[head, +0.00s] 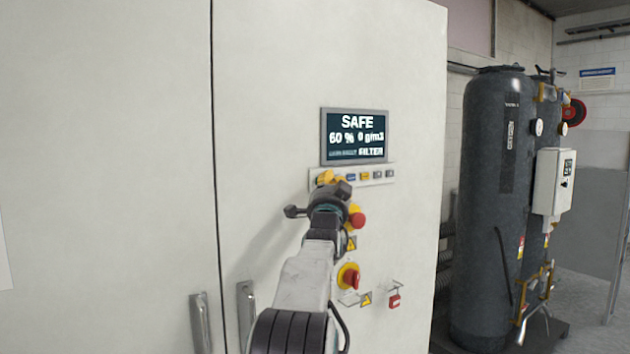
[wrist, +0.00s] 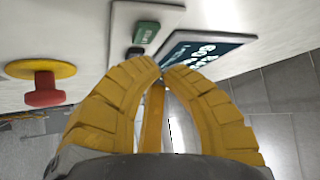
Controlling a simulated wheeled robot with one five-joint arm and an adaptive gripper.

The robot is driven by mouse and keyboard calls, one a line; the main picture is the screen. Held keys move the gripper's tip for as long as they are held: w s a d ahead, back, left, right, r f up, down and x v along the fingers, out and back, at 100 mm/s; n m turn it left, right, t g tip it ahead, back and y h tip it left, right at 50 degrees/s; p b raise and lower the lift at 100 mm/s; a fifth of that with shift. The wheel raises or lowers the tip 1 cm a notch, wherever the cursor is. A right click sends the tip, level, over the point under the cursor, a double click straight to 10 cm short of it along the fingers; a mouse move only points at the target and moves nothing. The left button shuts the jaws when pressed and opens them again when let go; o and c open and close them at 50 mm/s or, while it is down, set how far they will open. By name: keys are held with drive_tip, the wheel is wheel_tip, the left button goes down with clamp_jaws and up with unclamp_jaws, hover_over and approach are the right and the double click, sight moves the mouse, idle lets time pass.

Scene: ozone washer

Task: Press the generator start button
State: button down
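A pale button strip (head: 385,182) sits below the display on the white cabinet, with several small labels or buttons along it; its left end is hidden behind my gripper (head: 328,178). In the wrist view the end of the panel plate (wrist: 122,25) shows a green button (wrist: 146,33) with unreadable lettering and a dark button (wrist: 136,52). My gripper's yellow fingers (wrist: 162,68) are brought together at the tips, with nothing seen between them. The tips appear close to the panel, near the dark button; I cannot tell if they touch. Which button is the generator start is not legible.
The display (head: 356,137) reads SAFE, 60 % and 0 g/m3. A red mushroom button on yellow (head: 357,220) sits below the strip, and a red rotary switch (head: 350,278) lower. Cabinet handles (head: 246,312) stick out at lower left. Dark tanks (head: 490,200) stand at right.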

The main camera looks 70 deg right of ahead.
drive_tip(key=shift+w+d, duration=0.2)
drive_tip(key=shift+w, duration=0.1)
drive_tip(key=shift+w+d, duration=0.5)
drive_tip(key=shift+w, duration=0.15)
idle(2.4)
drive_tip(key=shift+s+a+b, duration=0.15)
drive_tip(key=shift+s+b, duration=0.05)
drive_tip(key=shift+b, duration=0.5)
drive_tip(key=shift+s+a+b, duration=0.4)
drive_tip(key=shift+b, duration=0.2)
idle(0.7)
